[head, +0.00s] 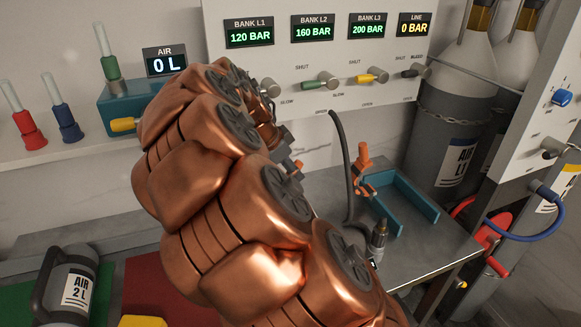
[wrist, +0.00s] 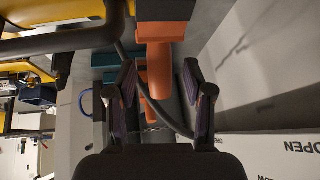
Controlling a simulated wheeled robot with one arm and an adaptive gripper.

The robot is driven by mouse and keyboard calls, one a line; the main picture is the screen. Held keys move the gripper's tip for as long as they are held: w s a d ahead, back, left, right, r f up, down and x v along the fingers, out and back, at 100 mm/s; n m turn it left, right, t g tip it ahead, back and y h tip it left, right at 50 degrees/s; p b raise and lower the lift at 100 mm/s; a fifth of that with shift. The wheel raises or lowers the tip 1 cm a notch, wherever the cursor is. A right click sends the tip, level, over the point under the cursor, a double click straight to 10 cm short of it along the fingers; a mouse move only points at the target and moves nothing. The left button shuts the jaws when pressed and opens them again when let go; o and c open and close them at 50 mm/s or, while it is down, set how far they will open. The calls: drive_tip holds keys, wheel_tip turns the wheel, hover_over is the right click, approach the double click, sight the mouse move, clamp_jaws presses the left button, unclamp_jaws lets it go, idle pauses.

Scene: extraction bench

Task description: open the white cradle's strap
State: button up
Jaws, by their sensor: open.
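I cannot make out a white cradle or its strap in either view. In the wrist view my gripper (wrist: 160,88) is open, its two dark fingers apart. An orange piece (wrist: 158,70) shows beyond and between the fingers; I cannot tell whether they touch it.
Grey AIR cylinders (head: 440,150) stand at right. An AIR 2 L bottle (head: 72,285) lies at lower left.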

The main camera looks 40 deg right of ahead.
drive_tip(key=v, duration=1.2)
drive_tip(key=shift+c, duration=0.4)
